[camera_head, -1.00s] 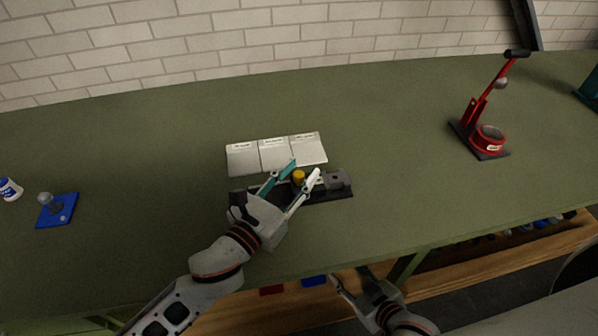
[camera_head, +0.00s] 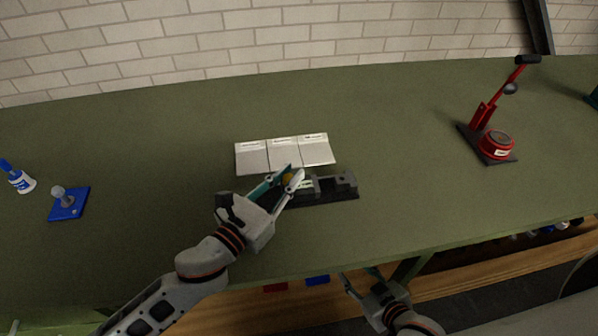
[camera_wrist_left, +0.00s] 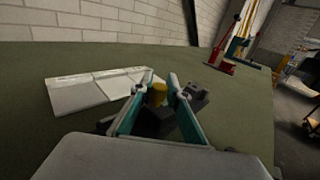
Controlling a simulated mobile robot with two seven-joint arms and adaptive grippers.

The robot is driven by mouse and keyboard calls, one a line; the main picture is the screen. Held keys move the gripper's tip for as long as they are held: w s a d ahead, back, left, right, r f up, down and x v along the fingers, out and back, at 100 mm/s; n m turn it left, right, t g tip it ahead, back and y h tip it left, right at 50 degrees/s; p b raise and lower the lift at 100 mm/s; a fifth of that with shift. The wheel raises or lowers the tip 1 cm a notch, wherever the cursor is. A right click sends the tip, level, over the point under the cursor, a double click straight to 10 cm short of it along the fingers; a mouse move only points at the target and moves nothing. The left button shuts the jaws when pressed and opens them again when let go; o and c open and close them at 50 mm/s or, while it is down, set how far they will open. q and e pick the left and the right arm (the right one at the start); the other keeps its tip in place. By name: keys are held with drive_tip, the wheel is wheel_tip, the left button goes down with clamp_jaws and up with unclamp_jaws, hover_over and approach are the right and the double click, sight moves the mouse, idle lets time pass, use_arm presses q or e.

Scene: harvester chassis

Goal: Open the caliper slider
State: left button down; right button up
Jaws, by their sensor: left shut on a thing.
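The caliper is a dark base (camera_head: 335,197) with a grey block (camera_head: 346,181) at its right end and a slider with a yellow knob (camera_head: 287,178). My left gripper (camera_head: 289,174) has its teal-edged fingers on either side of the knob and is shut on the slider, to the left of the grey block. In the left wrist view the yellow knob (camera_wrist_left: 157,95) shows between the fingers (camera_wrist_left: 172,88), with the grey block (camera_wrist_left: 193,97) beyond. The fingers partly hide the slider. My right gripper (camera_head: 360,280) is open and empty, below the table's front edge.
White labelled cards (camera_head: 285,154) lie just behind the caliper. A red press (camera_head: 495,145) stands at the right. A blue base with a knobbed lever (camera_head: 68,203) and a blue-and-white object (camera_head: 20,180) are at the left. The green table (camera_head: 430,190) is clear between.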

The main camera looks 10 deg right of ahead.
use_arm(q)
drive_tip(key=c, duration=1.9)
unclamp_jaws()
drive_tip(key=v, duration=1.2)
